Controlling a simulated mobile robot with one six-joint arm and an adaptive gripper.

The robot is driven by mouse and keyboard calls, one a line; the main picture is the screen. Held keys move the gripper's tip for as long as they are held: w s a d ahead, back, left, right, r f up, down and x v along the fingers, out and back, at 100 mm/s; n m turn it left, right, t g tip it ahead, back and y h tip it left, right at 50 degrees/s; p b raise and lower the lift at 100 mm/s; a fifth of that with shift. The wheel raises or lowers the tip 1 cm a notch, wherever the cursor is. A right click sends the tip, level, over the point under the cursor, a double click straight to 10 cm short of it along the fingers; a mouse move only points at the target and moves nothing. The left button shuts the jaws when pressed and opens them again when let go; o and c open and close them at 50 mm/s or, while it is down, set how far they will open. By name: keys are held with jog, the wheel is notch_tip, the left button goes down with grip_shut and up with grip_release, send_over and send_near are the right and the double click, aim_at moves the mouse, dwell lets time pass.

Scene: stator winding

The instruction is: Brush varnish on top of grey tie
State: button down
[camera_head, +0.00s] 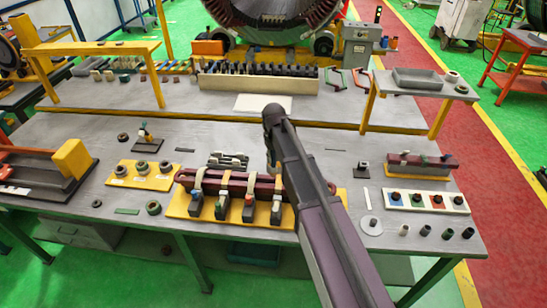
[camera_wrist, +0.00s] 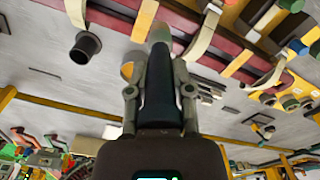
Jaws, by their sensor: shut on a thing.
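My gripper (camera_wrist: 159,72) is shut on a dark, tapered brush (camera_wrist: 158,98) with a pale tip, in the wrist view. The tip overlaps the edge of a long maroon bar (camera_wrist: 110,24); I cannot tell whether it touches. A pale greyish band (camera_wrist: 203,36) crosses the bar just right of the tip, and a tan band (camera_wrist: 145,20) lies just left. In the head view the maroon bar (camera_head: 237,188) with several bands lies on a yellow base (camera_head: 180,207). My arm covers its right end and hides my gripper; which band is the grey tie is unclear.
A dark cup (camera_wrist: 85,47) stands left of the brush in the wrist view. In the head view, a yellow plate (camera_head: 139,182) with cups is left of the bar, and a white block (camera_head: 431,208) with coloured holes is right. A raised shelf (camera_head: 422,92) stands behind right.

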jog(key=shift+r+p, duration=1.5)
jog(key=shift+r, duration=0.05)
jog(key=shift+d+f+b, duration=0.2)
jog(key=shift+f+b, duration=0.1)
jog(key=shift+a+f, duration=0.2)
jog(key=shift+a, duration=0.05)
jog(key=shift+f, duration=0.1)
